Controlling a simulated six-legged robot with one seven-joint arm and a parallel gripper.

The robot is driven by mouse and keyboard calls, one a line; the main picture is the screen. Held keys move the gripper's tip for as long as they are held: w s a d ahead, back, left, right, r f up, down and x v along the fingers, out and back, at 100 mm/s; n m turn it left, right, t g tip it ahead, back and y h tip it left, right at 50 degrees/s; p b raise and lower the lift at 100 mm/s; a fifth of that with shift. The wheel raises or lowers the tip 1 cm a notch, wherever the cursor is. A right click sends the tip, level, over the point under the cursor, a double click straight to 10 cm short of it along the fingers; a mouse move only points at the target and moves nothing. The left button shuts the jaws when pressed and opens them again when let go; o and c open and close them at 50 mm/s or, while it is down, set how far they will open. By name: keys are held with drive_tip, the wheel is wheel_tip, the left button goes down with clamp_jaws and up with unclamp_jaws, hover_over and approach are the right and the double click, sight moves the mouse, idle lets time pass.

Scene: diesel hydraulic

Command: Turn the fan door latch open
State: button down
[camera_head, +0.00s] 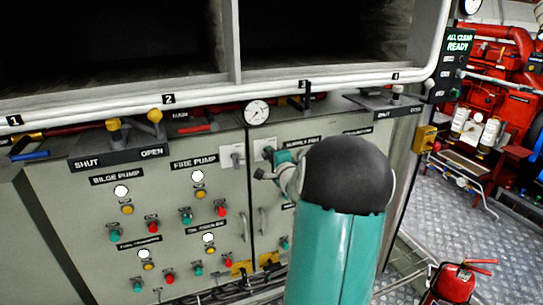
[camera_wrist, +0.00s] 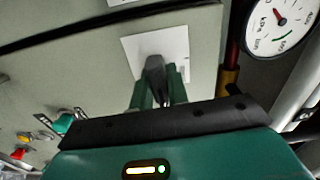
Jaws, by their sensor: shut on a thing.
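The latch is a dark lever (camera_wrist: 155,72) on a white square plate (camera_wrist: 172,42) in the wrist view. My gripper (camera_wrist: 158,95) has its two green fingers on either side of the lever, shut on it. In the head view, my gripper (camera_head: 272,165) is at the right-hand latch plate (camera_head: 263,147) on the grey cabinet, just right of the door seam. My wrist and forearm hide part of that door and some of its labels. The lever's exact angle is hard to tell in the head view.
A second latch plate (camera_head: 231,156) is just left of the seam. A round gauge (camera_head: 257,113) sits above, close to my gripper. A white pipe (camera_head: 200,96) runs along the cabinet top. A red extinguisher (camera_head: 456,283) stands on the floor at the right.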

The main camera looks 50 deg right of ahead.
drive_tip(key=shift+m, duration=0.4)
drive_tip(key=c, duration=1.4)
unclamp_jaws()
drive_tip(key=shift+o, duration=0.2)
drive_tip(key=v, duration=1.3)
drive_tip(key=shift+s+a, duration=0.15)
drive_tip(key=shift+s, duration=0.2)
drive_tip(key=shift+s, duration=0.1)
drive_tip(key=v, duration=0.8)
